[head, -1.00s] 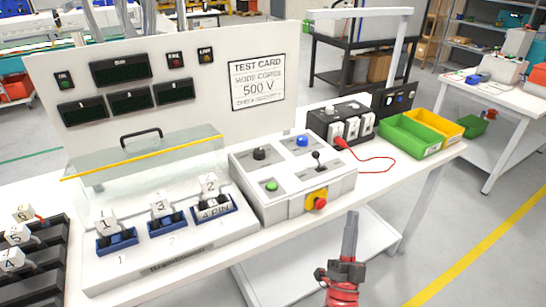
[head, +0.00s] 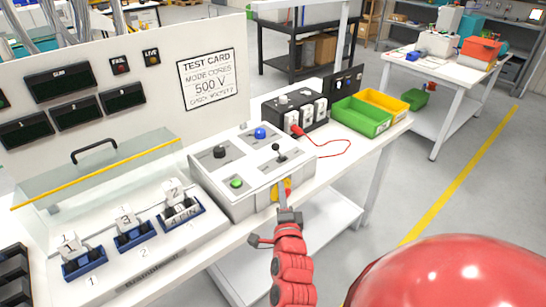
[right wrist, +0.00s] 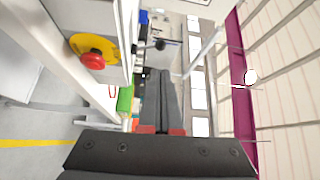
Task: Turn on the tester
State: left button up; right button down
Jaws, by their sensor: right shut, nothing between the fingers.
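The tester's white control box (head: 215,200) stands on the bench. Its top carries a green button (head: 236,183), a blue button (head: 260,133), a black knob (head: 220,152) and a black lever (head: 280,150). A red and yellow rotary switch (head: 287,185) sits on its front face, partly hidden behind my right gripper (head: 283,190). In the right wrist view the red knob on its yellow plate (right wrist: 77,43) shows whole, left of the shut, empty fingers (right wrist: 157,75), apart from them. My left gripper is not in view.
A clear-lidded fixture with numbered connectors (head: 134,236) stands left of the box. Behind it rises a panel with displays and a test card (head: 208,80). A black socket box with a red cable (head: 318,146) and green and yellow bins (head: 361,119) lie right.

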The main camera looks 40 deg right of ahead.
jog(key=shift+w, duration=0.1)
jog(key=p, duration=0.4)
send_near(277, 150)
jog(key=x, duration=0.5)
jog(key=shift+w+r, duration=0.2)
jog(key=shift+r, duration=0.05)
jog(key=shift+p+x, duration=0.4)
jog(key=shift+x, duration=0.4)
jog(key=shift+f, duration=0.2)
